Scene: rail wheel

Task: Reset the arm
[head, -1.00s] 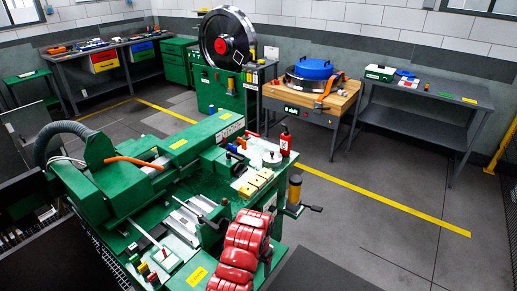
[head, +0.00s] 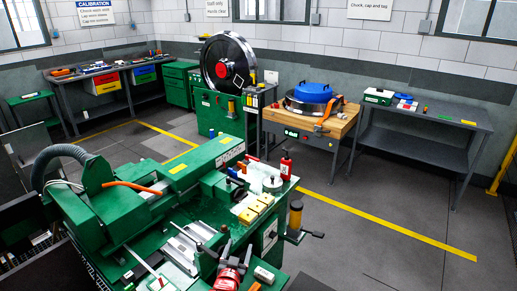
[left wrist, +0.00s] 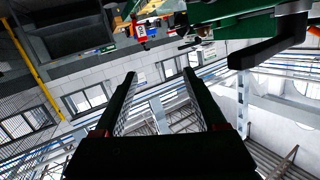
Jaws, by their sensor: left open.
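My left gripper (head: 236,254), with black fingers on a red part, shows at the bottom edge of the head view, over the near end of the green lathe (head: 130,215). In the left wrist view, the same gripper (left wrist: 159,76) has its two dark fingers spread apart. Nothing is held between them; only wall, windows and rails show beyond. Part of a green machine is at the top of that view, apart from the fingers. My right gripper is not seen in either view.
A red bottle (head: 286,165) and yellow blocks (head: 250,212) sit on the lathe. A wooden-topped bench (head: 310,122) holds a blue-lidded round part (head: 313,93). A grey table (head: 425,118) stands at right. The floor around the yellow line (head: 385,222) is clear.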

